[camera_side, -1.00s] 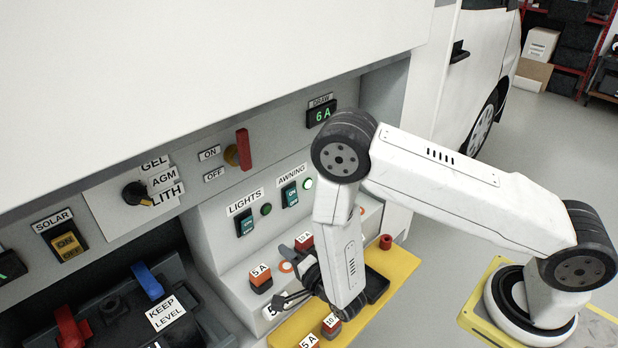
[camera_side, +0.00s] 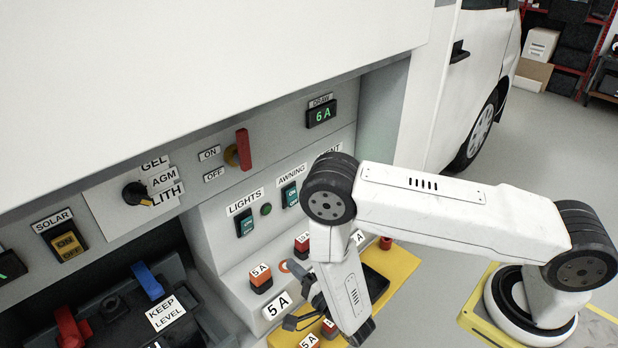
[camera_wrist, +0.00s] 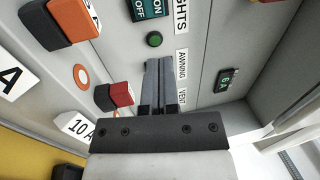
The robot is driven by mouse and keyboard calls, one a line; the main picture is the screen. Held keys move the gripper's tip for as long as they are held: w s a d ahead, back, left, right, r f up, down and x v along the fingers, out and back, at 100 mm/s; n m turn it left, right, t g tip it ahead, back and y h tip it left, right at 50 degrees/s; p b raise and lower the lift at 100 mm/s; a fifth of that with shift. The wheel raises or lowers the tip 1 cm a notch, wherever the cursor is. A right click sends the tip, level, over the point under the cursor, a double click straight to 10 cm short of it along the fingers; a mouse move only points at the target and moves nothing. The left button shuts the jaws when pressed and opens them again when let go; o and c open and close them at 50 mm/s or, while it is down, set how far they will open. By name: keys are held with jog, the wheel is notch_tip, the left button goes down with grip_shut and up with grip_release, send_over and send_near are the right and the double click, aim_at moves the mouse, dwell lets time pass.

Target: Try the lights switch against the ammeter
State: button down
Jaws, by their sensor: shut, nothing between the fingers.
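The lights switch (camera_side: 245,222) is a dark teal rocker under its LIGHTS label on the panel. Its ON and OFF marks show at the top of the wrist view (camera_wrist: 151,9); I cannot tell which way it is set. The small lamp (camera_side: 266,209) beside it is dark green and looks unlit. The ammeter (camera_side: 321,113), labelled DRAW, reads 6 A; it also shows in the wrist view (camera_wrist: 224,82). My gripper (camera_side: 290,322) is shut and empty, low in front of the panel and apart from the switch. Its closed fingers (camera_wrist: 158,68) point toward the panel.
The awning switch (camera_side: 290,194) is right of the lights switch, its right side near my arm. An orange 5 A fuse (camera_side: 261,278) and a red 10 A fuse (camera_side: 302,243) stick out below. A yellow tray (camera_side: 400,262) lies in front. A red handle (camera_side: 244,149) protrudes above.

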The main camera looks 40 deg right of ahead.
aim_at(248, 221)
jog(key=w, duration=0.4)
jog(key=w+r, duration=0.1)
jog(key=w, duration=0.4)
jog(key=w+r, duration=0.1)
jog(key=w, duration=0.3)
jog(key=shift+w+r, duration=0.2)
jog(key=shift+w, duration=0.15)
jog(key=shift+w+r+g, duration=0.2)
jog(key=shift+w+g, duration=0.05)
jog(key=shift+g, duration=0.05)
jog(key=shift+f, duration=0.1)
jog(key=shift+s, duration=0.2)
jog(key=s+r, duration=0.2)
jog(key=s, duration=1.1)
jog(key=shift+s+r, duration=0.25)
jog(key=shift+w, duration=0.1)
